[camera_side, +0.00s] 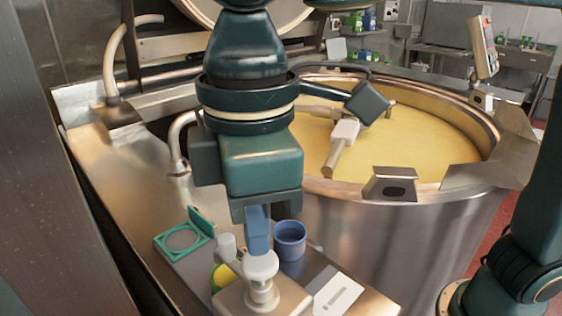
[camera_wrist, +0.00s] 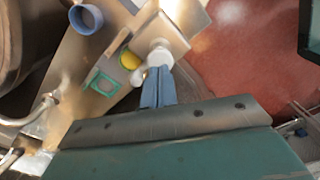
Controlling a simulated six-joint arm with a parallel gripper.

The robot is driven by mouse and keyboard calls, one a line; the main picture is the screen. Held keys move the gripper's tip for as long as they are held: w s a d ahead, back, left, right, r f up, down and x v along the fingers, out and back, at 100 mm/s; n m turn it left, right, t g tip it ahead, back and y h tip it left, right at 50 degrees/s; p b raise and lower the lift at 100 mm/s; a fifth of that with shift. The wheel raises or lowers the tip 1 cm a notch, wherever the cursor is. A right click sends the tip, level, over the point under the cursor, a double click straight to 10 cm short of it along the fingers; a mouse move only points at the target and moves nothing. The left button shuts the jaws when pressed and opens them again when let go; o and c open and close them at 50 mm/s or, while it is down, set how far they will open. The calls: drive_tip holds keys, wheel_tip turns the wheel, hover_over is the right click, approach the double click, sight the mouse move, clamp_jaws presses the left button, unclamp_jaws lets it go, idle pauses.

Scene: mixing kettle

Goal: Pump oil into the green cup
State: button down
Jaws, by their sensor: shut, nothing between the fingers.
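The pump has a white round head (camera_side: 261,266) on a silver neck and a white spout. It also shows in the wrist view (camera_wrist: 160,55). My gripper (camera_side: 259,250) is shut and empty, its blue fingers pointing down at the pump head; I cannot tell whether they touch it. The fingertips show beside the head in the wrist view (camera_wrist: 158,72). A round yellow thing with a greenish edge (camera_side: 222,275) sits left of the pump, under the spout, partly hidden. It may be the green cup holding oil, but I cannot tell.
A blue cup (camera_side: 290,241) stands behind the pump. A green square frame (camera_side: 181,239) with a raised flap lies to the left. A white label card (camera_side: 336,294) lies at the right. The big steel kettle of yellow liquid (camera_side: 425,140) stands behind the counter.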

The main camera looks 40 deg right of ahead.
idle(0.4)
drive_tip(key=shift+r, duration=2.45)
drive_tip(key=shift+d, duration=0.2)
drive_tip(key=w+d+f+m+t+y, duration=0.15)
drive_tip(key=d+m, duration=0.35)
drive_tip(key=d, duration=1.2)
drive_tip(key=s+d+f+m+t, duration=0.2)
drive_tip(key=s+d+f+m, duration=0.1)
drive_tip(key=d+f, duration=0.2)
drive_tip(key=s+d+f+m+t+h, duration=0.1)
drive_tip(key=s+d+f+m, duration=0.3)
drive_tip(key=d, duration=0.5)
drive_tip(key=shift+f+t, duration=0.55)
